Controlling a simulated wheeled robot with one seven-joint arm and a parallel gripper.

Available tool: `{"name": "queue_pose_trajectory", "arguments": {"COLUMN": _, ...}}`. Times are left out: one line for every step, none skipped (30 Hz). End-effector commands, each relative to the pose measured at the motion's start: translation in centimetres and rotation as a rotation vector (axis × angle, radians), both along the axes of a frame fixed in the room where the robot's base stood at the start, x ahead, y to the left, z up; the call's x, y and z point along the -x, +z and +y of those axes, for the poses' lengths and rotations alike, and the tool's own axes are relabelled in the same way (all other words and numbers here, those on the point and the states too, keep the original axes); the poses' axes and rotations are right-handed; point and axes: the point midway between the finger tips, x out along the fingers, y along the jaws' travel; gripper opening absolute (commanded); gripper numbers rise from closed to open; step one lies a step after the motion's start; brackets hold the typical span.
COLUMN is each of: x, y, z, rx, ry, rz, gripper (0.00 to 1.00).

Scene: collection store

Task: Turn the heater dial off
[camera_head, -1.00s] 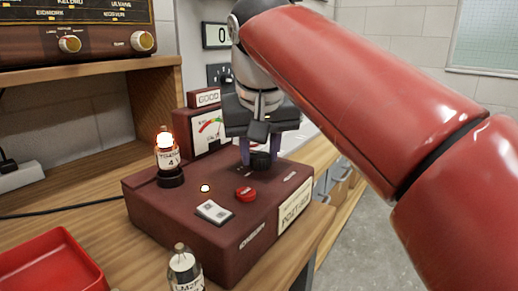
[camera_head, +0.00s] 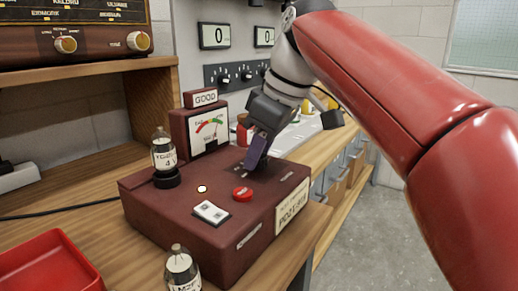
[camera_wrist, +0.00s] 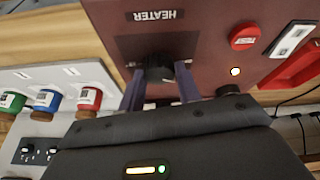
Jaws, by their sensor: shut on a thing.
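The heater dial (camera_wrist: 158,70) is a black knob on top of a dark red tester box (camera_head: 160,213), beside a HEATER label (camera_wrist: 158,16) in the wrist view. My gripper (camera_wrist: 160,78) is shut on the dial, with one purple finger on each side of it. In the head view my gripper (camera_head: 256,155) is tilted and turned over the dial, and its fingers mostly hide the knob. A glass tube (camera_head: 163,150) stands upright, unlit, in the socket at the box's left.
A meter (camera_head: 208,129) stands behind. Another tube (camera_head: 181,272) is in front, and a red tray (camera_head: 50,270) lies at left.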

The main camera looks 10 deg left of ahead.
Motion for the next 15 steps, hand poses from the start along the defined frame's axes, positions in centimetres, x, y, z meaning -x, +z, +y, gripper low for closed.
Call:
{"name": "queue_pose_trajectory", "arguments": {"x": -0.19, "y": -0.03, "z": -0.08, "rx": 0.0, "ry": 0.038, "rz": 0.0, "gripper": 0.11}}
{"name": "queue_pose_trajectory", "arguments": {"x": -0.2, "y": -0.02, "z": -0.1, "rx": 0.001, "ry": 0.064, "rz": 0.001, "gripper": 0.11}}
{"name": "queue_pose_trajectory", "arguments": {"x": -0.2, "y": -0.02, "z": -0.07, "rx": 0.0, "ry": 0.1, "rz": 0.001, "gripper": 0.11}}
{"name": "queue_pose_trajectory", "arguments": {"x": -0.2, "y": -0.02, "z": -0.07, "rx": -0.001, "ry": 0.126, "rz": 0.0, "gripper": 0.11}}
{"name": "queue_pose_trajectory", "arguments": {"x": -0.21, "y": -0.02, "z": -0.09, "rx": 0.001, "ry": 0.151, "rz": 0.0, "gripper": 0.11}}
{"name": "queue_pose_trajectory", "arguments": {"x": -0.26, "y": -0.01, "z": -0.09, "rx": -0.001, "ry": 0.181, "rz": 0.0, "gripper": 0.11}}
{"name": "queue_pose_trajectory", "arguments": {"x": -0.27, "y": -0.02, "z": -0.08, "rx": 0.0, "ry": 0.204, "rz": 0.0, "gripper": 0.11}}
{"name": "queue_pose_trajectory", "arguments": {"x": -0.27, "y": -0.04, "z": -0.09, "rx": 0.0, "ry": 0.226, "rz": 0.001, "gripper": 0.11}}
{"name": "queue_pose_trajectory", "arguments": {"x": -0.27, "y": -0.03, "z": -0.09, "rx": 0.0, "ry": 0.253, "rz": 0.0, "gripper": 0.11}}
{"name": "queue_pose_trajectory", "arguments": {"x": -0.29, "y": -0.01, "z": -0.09, "rx": 0.0, "ry": 0.273, "rz": -0.002, "gripper": 0.11}}
{"name": "queue_pose_trajectory", "arguments": {"x": -0.3, "y": -0.01, "z": -0.1, "rx": 0.0, "ry": 0.29, "rz": -0.001, "gripper": 0.11}}
{"name": "queue_pose_trajectory", "arguments": {"x": -0.3, "y": -0.02, "z": -0.11, "rx": 0.001, "ry": 0.313, "rz": -0.001, "gripper": 0.11}}
{"name": "queue_pose_trajectory", "arguments": {"x": -0.32, "y": -0.03, "z": -0.1, "rx": 0.001, "ry": 0.328, "rz": -0.001, "gripper": 0.11}}
{"name": "queue_pose_trajectory", "arguments": {"x": -0.33, "y": -0.05, "z": -0.08, "rx": 0.001, "ry": 0.344, "rz": 0.0, "gripper": 0.11}}
{"name": "queue_pose_trajectory", "arguments": {"x": -0.33, "y": -0.03, "z": -0.08, "rx": 0.0, "ry": 0.36, "rz": -0.001, "gripper": 0.11}}
